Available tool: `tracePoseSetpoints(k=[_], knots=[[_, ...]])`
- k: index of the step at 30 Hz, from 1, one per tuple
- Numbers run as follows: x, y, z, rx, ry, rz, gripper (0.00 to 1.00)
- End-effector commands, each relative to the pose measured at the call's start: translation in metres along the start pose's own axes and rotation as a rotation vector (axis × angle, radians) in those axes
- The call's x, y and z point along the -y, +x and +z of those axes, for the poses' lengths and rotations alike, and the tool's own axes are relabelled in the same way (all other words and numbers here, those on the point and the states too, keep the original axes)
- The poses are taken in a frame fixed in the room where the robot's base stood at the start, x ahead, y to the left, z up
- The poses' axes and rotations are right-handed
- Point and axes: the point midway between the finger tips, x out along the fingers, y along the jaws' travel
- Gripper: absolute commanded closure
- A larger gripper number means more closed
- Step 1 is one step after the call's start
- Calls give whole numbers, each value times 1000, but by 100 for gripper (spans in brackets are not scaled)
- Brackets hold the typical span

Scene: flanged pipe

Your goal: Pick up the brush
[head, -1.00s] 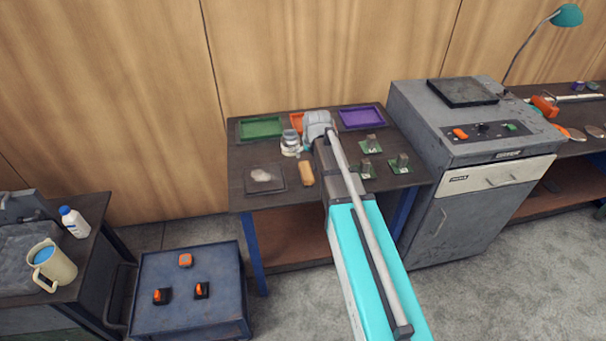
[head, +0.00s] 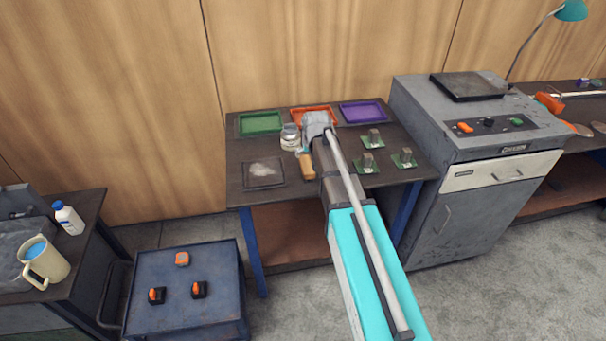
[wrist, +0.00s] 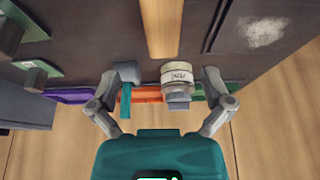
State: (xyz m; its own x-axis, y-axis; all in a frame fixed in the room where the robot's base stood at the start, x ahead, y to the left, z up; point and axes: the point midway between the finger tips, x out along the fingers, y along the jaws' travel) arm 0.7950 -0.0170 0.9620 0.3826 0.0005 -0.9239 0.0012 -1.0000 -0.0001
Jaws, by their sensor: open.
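A long tan wooden piece, which looks like the brush (head: 307,165), lies on the dark workbench (head: 245,190). My arm partly covers it in the head view. In the wrist view the brush (wrist: 161,25) is centred at the top edge and cut off there; I see no bristles. My gripper (wrist: 160,75) is open with its two fingers spread apart, lined up sideways with the brush. Nothing appears held. In the head view my gripper (head: 317,124) hangs over the bench just beyond the brush.
A labelled glass jar (head: 290,137) stands close to the brush. A grey-headed, teal-handled item (wrist: 127,75) lies beside the jar in the wrist view. Green (head: 261,123), orange (head: 318,110) and purple (head: 363,112) trays line the back. Several small green-based parts (head: 374,138) sit right.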

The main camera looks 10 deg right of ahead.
Motion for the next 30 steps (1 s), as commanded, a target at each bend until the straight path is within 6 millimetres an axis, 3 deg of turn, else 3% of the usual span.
tracePoseSetpoints(k=[9, 30], knots=[[0, 27, 0, 0, 1, 0, 0], [-1, 35, 0, 0, 1, 1, 0]])
